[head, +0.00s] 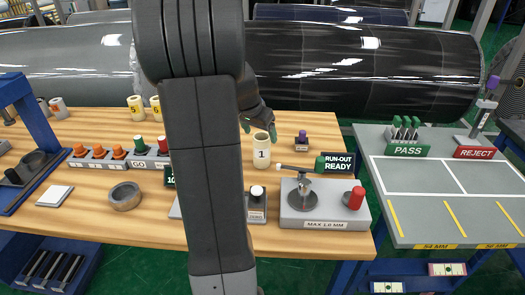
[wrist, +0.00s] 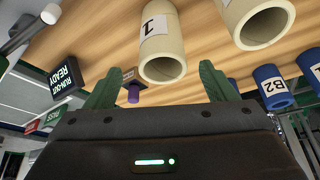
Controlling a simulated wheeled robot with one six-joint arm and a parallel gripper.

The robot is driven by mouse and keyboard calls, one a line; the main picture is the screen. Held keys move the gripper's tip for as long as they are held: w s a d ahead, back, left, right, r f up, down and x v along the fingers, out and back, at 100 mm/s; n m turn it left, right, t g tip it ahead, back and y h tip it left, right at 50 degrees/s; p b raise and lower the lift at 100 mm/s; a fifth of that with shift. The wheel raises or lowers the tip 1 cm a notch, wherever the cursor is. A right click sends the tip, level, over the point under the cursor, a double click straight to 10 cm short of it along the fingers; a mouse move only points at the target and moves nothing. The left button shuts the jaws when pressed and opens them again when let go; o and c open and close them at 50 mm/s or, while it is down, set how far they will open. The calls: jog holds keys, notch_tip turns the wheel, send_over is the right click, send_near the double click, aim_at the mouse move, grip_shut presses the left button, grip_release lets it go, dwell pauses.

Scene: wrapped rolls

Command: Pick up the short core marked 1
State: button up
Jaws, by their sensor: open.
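The short core marked 1 (head: 261,155) is a cream hollow tube with a white label. It stands upright on the wooden bench, just right of my arm in the head view. In the wrist view the core (wrist: 162,48) shows with its open end towards my gripper, roughly centred between the fingers. My gripper (head: 259,128) has green fingers and hangs just above and behind the core. In the wrist view my gripper (wrist: 160,86) is open with nothing between its fingers. I cannot tell whether a finger touches the core.
A run-out gauge (head: 325,205) stands right of the core, with a small purple-topped item (head: 301,141) behind. My arm hides the middle of the bench. Another cream core (wrist: 255,22) and a blue core marked B2 (wrist: 273,88) show in the wrist view. A pass/reject table (head: 420,195) is at right.

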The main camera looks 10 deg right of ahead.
aim_at(262, 151)
jog(key=shift+x, duration=0.95)
jog(key=x, duration=0.4)
jog(key=shift+w+a+f+p, duration=0.1)
jog(key=shift+w+f+p, duration=0.05)
jog(key=shift+f+p, duration=0.25)
jog(key=c, duration=1.1)
